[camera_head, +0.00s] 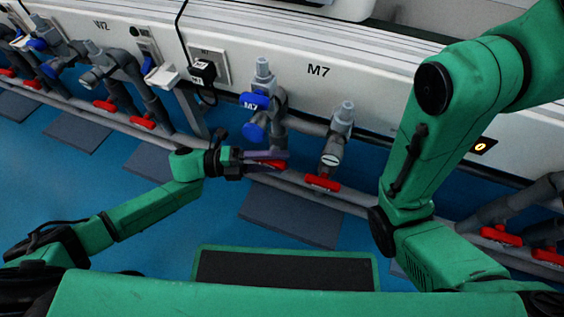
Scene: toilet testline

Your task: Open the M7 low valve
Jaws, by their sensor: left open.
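The M7 station is marked by the black M7 label (319,71) on the white panel. Below it are grey pipes with a blue M7 tag (255,101) and a blue valve handle (253,131). Low on the pipe are two red valve handles, a left one (270,166) and a right one (322,182). My left gripper (284,161) is open at the left red handle, with its fingers reaching along it. The fingers partly cover that handle, and I cannot tell whether they touch it. My right gripper is not in view.
A similar set of pipes with red handles (143,122) stands to the left, and more red handles (500,236) are at the right. A dark floor mat (291,215) lies below M7. A black cable (181,35) hangs by a wall box (202,70).

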